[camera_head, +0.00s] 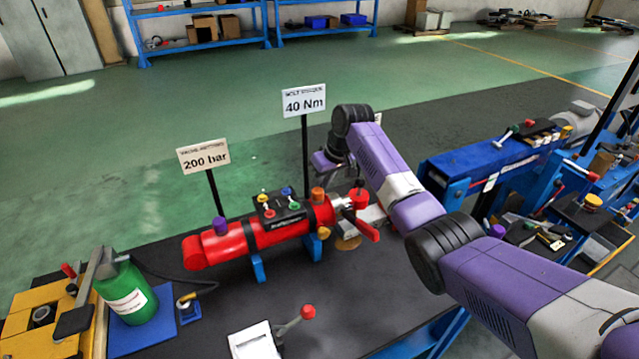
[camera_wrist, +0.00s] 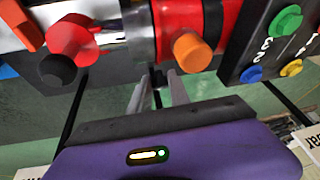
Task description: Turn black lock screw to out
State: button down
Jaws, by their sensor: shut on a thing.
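A red cylinder (camera_head: 270,230) lies on the dark bench, with a metal end and a red valve (camera_head: 362,198) at its right. My gripper (camera_wrist: 160,84) shows in the wrist view, its two grey fingers reaching to the cylinder beside the metal collar (camera_wrist: 138,30). The fingers are shut on a small dark piece, which looks like the black lock screw (camera_wrist: 158,78); it is mostly hidden between them. How far it is turned cannot be told. In the head view my purple gripper body is behind the cylinder's right end, and its fingertips are hidden.
An orange knob (camera_wrist: 193,50) is close right of the fingers. A black knob (camera_wrist: 58,70) is on the valve side. Signs reading 200 bar (camera_head: 204,156) and 40 Nm (camera_head: 304,101) stand behind the cylinder. A green bottle (camera_head: 124,290) stands at the front left.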

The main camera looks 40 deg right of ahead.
jog(key=shift+d+f+n+y+b, duration=0.15)
jog(key=shift+f+n+y+b, duration=0.05)
jog(key=shift+n+y+b, duration=0.8)
jog(key=shift+d+r+n+y+b, duration=0.1)
jog(key=shift+n+y+b, duration=0.4)
jog(key=shift+b, duration=0.6)
jog(key=shift+r, duration=0.1)
jog(key=c, duration=1.2)
grip_release()
jog(key=b+v, duration=0.1)
jog(key=v, duration=0.6)
jog(key=shift+d+r, duration=0.25)
jog(key=shift+r, duration=0.05)
